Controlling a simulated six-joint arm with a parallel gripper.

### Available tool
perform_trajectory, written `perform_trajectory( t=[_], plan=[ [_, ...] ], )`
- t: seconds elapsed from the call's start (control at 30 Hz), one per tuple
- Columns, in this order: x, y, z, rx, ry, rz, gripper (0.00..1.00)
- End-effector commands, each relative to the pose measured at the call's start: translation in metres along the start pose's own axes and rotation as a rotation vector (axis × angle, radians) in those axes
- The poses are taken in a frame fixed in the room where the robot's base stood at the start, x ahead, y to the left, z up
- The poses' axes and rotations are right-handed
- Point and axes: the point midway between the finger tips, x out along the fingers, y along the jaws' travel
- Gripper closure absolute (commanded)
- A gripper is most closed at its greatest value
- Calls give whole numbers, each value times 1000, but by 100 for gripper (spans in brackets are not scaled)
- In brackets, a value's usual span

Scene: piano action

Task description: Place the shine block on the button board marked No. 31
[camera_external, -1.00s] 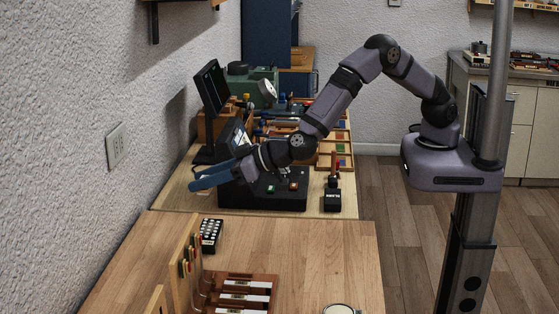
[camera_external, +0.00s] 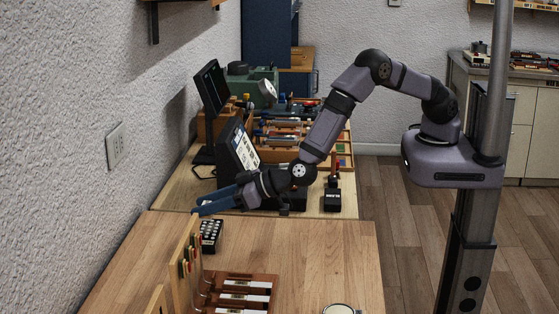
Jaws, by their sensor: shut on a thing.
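My gripper (camera_external: 199,204) has blue fingers and points left, low over the far end of the near wooden table. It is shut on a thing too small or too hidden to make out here. I cannot pick out the shine block by sight. A small black board with rows of white buttons (camera_external: 210,236) lies on the near table, just below and in front of the fingers in the picture. It looks like a button board, but no No. 31 mark can be read. The fingers appear above it, apart from it.
A tilted screen (camera_external: 243,149) and a dark monitor (camera_external: 213,88) stand behind my wrist. An upright wooden rack (camera_external: 185,265) and a brown tray with white strips (camera_external: 240,291) are nearer the camera. The near table's right part (camera_external: 325,250) is mostly clear.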

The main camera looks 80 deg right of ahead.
Motion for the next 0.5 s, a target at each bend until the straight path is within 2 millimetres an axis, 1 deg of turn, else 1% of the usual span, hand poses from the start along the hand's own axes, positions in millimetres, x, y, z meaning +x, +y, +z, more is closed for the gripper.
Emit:
perform_trajectory(
  t=[0.3,0.4,0.5],
  plan=[
    [12,0,31,-2,-2,1,83],
    [14,0,36,0,-1,1,83],
    [15,0,37,1,0,0,83]
  ],
)
